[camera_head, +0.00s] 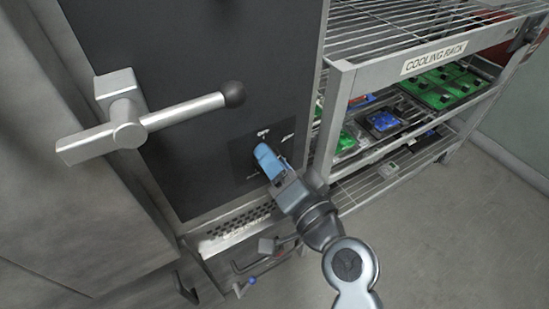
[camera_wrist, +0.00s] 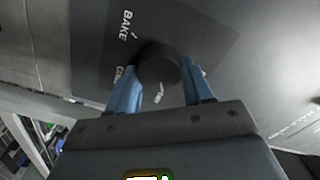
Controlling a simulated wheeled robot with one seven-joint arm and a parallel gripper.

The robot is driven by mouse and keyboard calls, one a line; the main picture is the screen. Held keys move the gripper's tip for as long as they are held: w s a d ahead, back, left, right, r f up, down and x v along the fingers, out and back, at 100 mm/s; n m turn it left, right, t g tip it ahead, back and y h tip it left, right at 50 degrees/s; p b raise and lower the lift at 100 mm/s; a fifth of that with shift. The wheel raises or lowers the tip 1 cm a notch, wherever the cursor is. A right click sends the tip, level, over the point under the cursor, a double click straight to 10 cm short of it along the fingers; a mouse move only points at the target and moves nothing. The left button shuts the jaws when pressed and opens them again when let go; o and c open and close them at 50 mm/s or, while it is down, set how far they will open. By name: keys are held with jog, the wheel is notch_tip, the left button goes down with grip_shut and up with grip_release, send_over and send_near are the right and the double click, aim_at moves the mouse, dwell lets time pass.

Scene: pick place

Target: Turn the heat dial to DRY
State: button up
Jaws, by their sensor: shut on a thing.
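The heat dial (camera_wrist: 158,58) is a dark round knob on a black label panel (camera_wrist: 205,25), seen in the wrist view between my two blue fingers. My gripper (camera_wrist: 157,75) is shut on it, one finger on each side. The word BAKE stands near the dial at the upper left, and another label beside the left finger is partly hidden. I cannot read the word DRY or tell where the dial points. In the head view my gripper (camera_head: 262,152) covers the dial on the lower right of the dark oven door panel; small labels show around it.
A large metal door handle (camera_head: 165,113) with a black ball end juts out above left of my gripper. A wire cooling rack (camera_head: 345,120) with green and blue circuit boards stands close on the right. A perforated ledge (camera_head: 235,230) and small levers lie below. The floor at right is clear.

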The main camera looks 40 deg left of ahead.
jog(key=shift+m+p, duration=0.3)
jog(key=shift+m, duration=0.8)
jog(key=o, duration=1)
jog(key=shift+d, duration=0.15)
jog(key=v, duration=0.7)
jog(key=shift+s+d, duration=0.1)
jog(key=shift+d, duration=0.15)
